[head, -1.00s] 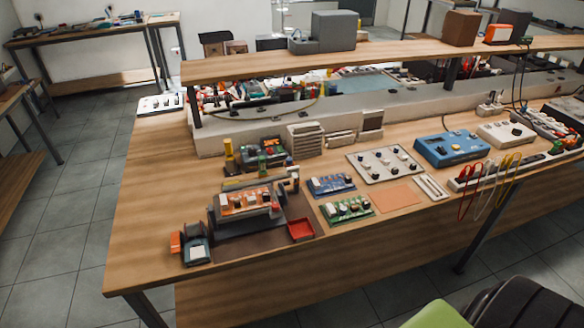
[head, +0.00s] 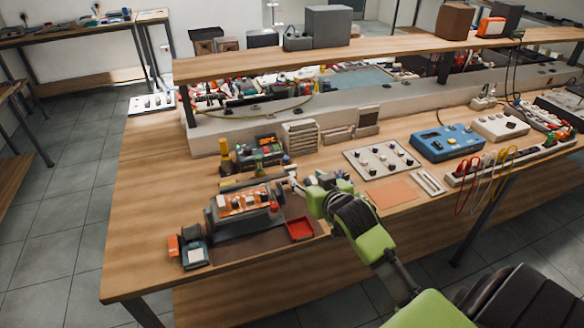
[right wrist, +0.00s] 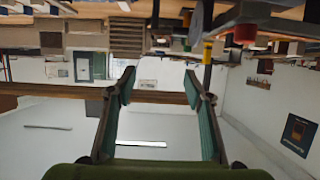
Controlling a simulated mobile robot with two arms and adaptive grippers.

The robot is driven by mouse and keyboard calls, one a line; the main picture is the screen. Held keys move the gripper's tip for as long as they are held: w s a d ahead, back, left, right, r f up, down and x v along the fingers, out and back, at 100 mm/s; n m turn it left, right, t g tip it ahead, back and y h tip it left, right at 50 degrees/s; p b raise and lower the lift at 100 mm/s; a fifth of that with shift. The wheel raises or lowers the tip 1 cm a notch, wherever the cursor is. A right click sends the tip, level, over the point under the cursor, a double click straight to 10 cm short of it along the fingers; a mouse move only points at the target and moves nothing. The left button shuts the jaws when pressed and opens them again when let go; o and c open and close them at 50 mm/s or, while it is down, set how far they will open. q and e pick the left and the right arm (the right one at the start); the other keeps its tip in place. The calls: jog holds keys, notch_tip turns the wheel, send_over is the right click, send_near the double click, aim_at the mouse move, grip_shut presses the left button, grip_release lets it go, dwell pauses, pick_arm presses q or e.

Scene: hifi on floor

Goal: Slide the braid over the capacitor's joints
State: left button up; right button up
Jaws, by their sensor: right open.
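An orange circuit board (head: 243,202) with small parts sits in a dark holder (head: 214,226) near the bench's front left. The capacitor and the braid are too small to make out. My right gripper (head: 292,184) is just right of the board holder's back end, in the head view. In the right wrist view its two teal-padded fingers (right wrist: 160,88) are wide apart with nothing between them. My left gripper is not in view.
A grey knob panel (head: 382,158) and a blue instrument (head: 446,142) stand to the right. The bench's left end is clear.

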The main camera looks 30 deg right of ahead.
aim_at(290, 167)
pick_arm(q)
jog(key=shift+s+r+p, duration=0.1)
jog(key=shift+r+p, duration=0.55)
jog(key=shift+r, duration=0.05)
pick_arm(e)
jog(key=x, duration=1.3)
jog(key=shift+a, duration=0.1)
